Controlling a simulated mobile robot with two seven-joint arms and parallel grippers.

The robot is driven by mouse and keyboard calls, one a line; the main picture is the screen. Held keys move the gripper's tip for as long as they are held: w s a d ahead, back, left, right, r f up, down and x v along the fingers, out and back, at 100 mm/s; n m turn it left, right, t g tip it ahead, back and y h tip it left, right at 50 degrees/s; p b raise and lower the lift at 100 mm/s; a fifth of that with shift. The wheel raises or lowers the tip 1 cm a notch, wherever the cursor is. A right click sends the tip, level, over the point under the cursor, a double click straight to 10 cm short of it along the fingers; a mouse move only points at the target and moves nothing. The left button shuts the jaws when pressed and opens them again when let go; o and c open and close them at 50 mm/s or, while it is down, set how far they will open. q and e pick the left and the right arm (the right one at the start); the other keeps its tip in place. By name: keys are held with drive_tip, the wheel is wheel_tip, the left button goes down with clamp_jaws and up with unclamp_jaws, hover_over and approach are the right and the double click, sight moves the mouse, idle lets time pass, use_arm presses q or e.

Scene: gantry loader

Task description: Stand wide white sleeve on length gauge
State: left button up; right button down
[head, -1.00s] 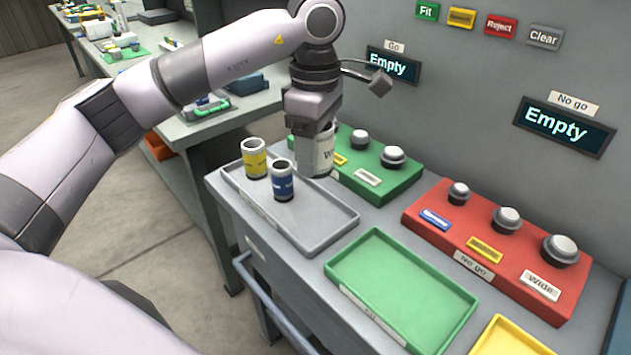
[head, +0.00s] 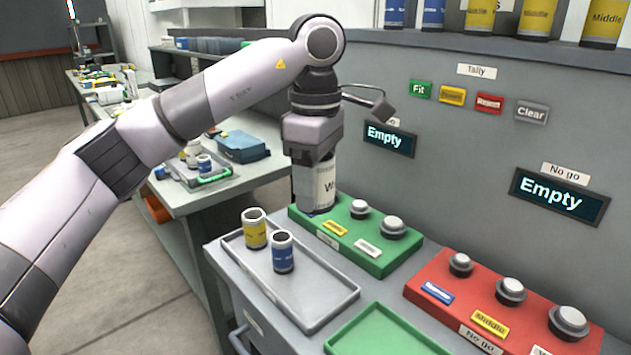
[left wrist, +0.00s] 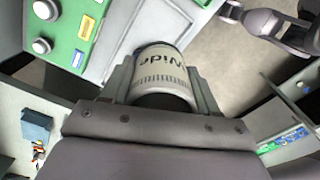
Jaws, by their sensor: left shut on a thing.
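The wide white sleeve (head: 322,185) hangs upright in my left gripper (head: 314,170), above the left end of the green go block. In the left wrist view the wide white sleeve (left wrist: 162,75) shows its "Wide" lettering and a dark tick band between the two fingers of my left gripper (left wrist: 162,88). The fingers are shut on it. Its underside is hidden, and it appears clear of the block. I cannot make out a length gauge in these views.
The green go block (head: 398,262) and red no-go block (head: 455,275) carry grey-topped plugs. A grey tray (head: 325,308) holds a yellow sleeve (head: 255,230) and a blue sleeve (head: 282,252). A green tray (head: 385,335) looks empty. A panel with two "Empty" displays (head: 390,138) stands behind.

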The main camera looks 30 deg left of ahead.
drive_tip(key=shift+r, duration=0.15)
drive_tip(key=r+p, duration=0.1)
drive_tip(key=p, duration=0.1)
drive_tip(key=r+p, duration=0.2)
drive_tip(key=shift+s+r, duration=0.2)
drive_tip(key=shift+s, duration=0.2)
idle(0.4)
